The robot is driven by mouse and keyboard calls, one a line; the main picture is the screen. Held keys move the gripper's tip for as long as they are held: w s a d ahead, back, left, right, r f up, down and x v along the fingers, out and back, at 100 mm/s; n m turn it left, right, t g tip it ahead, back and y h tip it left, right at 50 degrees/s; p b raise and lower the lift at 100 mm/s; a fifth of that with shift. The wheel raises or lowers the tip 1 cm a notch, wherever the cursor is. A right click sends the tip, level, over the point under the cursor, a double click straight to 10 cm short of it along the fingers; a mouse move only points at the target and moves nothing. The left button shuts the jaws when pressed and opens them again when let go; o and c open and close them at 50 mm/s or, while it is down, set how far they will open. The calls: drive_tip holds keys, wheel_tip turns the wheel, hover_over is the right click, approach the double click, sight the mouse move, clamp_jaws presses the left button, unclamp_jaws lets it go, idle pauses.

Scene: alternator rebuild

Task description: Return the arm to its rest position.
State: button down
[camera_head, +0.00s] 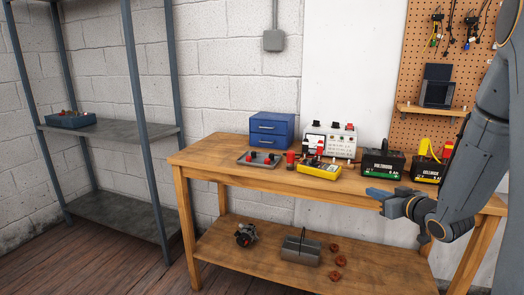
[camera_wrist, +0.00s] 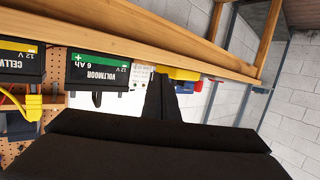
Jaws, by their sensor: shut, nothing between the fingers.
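My arm (camera_head: 490,140) reaches down along the right side of the head view. It is bent, and its wrist points left in front of the workbench (camera_head: 225,160).
Batteries (camera_head: 382,162) (camera_head: 428,168), a yellow meter (camera_head: 319,170), a white test box (camera_head: 330,139) and a blue drawer cabinet (camera_head: 271,129) stand on the bench. Several parts lie on the lower shelf (camera_head: 225,270). A metal rack (camera_head: 125,213) stands at left. A pegboard (camera_head: 420,45) hangs behind.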

drive_tip(key=s+a+f+m+g+h, duration=0.1)
drive_tip(key=s+a+g, duration=0.4)
drive_tip(key=s, duration=0.5)
drive_tip(key=s+a+f+m+g+h+p, duration=0.1)
drive_tip(key=s+a+g, duration=0.3)
drive_tip(key=s, duration=0.7)
drive_tip(key=s+a+f+m+g+h, duration=0.1)
drive_tip(key=s+a+g, duration=0.4)
drive_tip(key=s, duration=0.6)
drive_tip(key=shift+a+g+h, duration=0.3)
drive_tip(key=shift+a, duration=0.9)
drive_tip(key=shift+f, duration=0.1)
